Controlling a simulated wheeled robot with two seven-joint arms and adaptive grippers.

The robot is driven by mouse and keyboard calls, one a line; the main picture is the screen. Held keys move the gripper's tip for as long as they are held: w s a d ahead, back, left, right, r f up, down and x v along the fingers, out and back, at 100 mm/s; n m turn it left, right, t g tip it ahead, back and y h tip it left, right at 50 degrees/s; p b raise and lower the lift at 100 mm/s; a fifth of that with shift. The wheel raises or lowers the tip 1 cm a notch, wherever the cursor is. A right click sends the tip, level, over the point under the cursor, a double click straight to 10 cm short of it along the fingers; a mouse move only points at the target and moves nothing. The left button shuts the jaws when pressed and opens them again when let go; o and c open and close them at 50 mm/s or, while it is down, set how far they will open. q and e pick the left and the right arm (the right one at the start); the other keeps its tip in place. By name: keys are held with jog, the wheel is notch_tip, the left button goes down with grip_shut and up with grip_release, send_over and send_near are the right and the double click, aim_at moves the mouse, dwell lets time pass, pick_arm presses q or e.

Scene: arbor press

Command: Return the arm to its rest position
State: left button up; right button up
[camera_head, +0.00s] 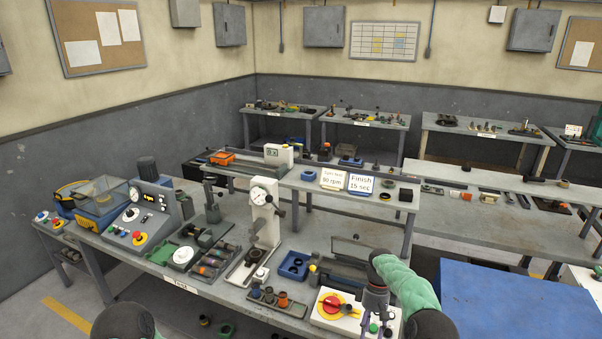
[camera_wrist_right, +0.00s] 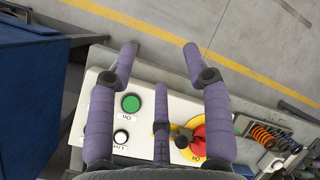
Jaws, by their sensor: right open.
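My right gripper (camera_head: 376,300) hangs over the white control box (camera_head: 328,312) at the table's front edge. In the right wrist view its purple-padded fingers (camera_wrist_right: 161,52) are spread wide with nothing between them. Below the fingers the control box shows a green button (camera_wrist_right: 131,103), a white button (camera_wrist_right: 121,137) and a red rotary switch on a yellow disc (camera_wrist_right: 200,140). I cannot tell whether a finger touches the box. The white arbor press (camera_head: 265,212) with a round dial stands upright on the table, left of the gripper. My left gripper is out of view.
A blue bin (camera_head: 294,265) and an open grey case (camera_head: 350,262) sit behind the control box. A small tray of cylindrical parts (camera_head: 277,300) lies to its left. A large blue surface (camera_head: 520,305) is at the right. A grey console (camera_head: 145,215) stands at the left.

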jog(key=s+a+f+m+t+y+b, duration=0.1)
jog(key=s+a+f+b, duration=0.2)
jog(key=f, duration=0.5)
jog(key=s+a+f+m+t+b, duration=0.1)
jog(key=s+a+f+b, duration=0.15)
jog(key=s+f, duration=0.35)
jog(key=s+a+f+m+y+b, duration=0.1)
jog(key=s+a+f+b, duration=0.15)
jog(key=f, duration=0.65)
jog(key=s+a+f+m+t+b, duration=0.1)
jog(key=s+a+f+m+b, duration=0.1)
jog(key=s, duration=0.9)
jog(key=s+a+f+m+t+b, duration=0.2)
jog(key=s+f+m+b, duration=0.2)
jog(key=s, duration=0.7)
jog(key=shift+s+f+y, duration=0.3)
jog(key=shift+f, duration=0.05)
jog(key=shift+a, duration=0.1)
